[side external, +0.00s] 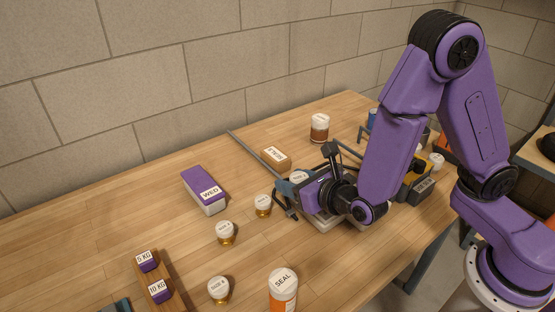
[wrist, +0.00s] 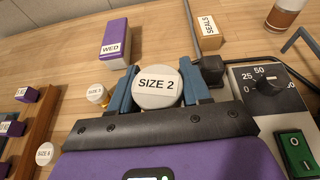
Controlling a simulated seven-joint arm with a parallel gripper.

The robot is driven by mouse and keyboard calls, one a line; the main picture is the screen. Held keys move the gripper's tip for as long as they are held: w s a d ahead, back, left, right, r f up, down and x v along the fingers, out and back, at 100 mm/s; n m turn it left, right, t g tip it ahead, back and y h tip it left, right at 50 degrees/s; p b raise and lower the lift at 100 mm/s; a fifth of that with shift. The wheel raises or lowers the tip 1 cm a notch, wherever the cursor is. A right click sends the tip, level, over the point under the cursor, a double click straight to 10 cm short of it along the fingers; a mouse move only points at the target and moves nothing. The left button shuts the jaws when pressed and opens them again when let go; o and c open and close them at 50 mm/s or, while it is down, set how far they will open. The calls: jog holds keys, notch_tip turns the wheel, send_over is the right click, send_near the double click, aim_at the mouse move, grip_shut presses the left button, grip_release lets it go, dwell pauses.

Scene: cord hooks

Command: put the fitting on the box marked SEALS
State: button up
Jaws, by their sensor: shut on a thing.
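My gripper (wrist: 160,88) is shut on a round, pale-topped fitting marked SIZE 2 (wrist: 157,82), with a blue finger on each side of it. In the side view, my gripper (side external: 291,188) is low over the middle of the table and the fitting's pale top (side external: 299,176) shows among the fingers. The fitting's underside is hidden, so I cannot tell its height. The box marked SEALS (side external: 276,159) is a small tan block with a white label, lying beyond the gripper. In the wrist view this box (wrist: 210,38) is at the top, right of the fitting, apart from it.
A grey rod (side external: 250,150) lies beside the SEALS box. A purple WED box (side external: 204,188), other small fittings (side external: 226,234) and a SEAL jar (side external: 283,292) stand on the table. A brown jar (side external: 319,128) is at the back. A dial panel (wrist: 265,88) is at the right.

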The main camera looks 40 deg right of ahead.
jog(key=w+d+r+m+h, duration=0.3)
jog(key=w+d+h, duration=0.1)
jog(key=w+d, duration=0.2)
jog(key=m+g+h, duration=0.2)
jog(key=m+h, duration=0.1)
jog(key=m, duration=0.1)
send_over(275, 151)
notch_tip(275, 151, down, 7)
jog(key=shift+s, duration=0.15)
jog(key=shift+w+f, duration=0.2)
jog(key=shift+f, duration=1.55)
jog(key=shift+f, duration=0.15)
jog(key=o, duration=1.1)
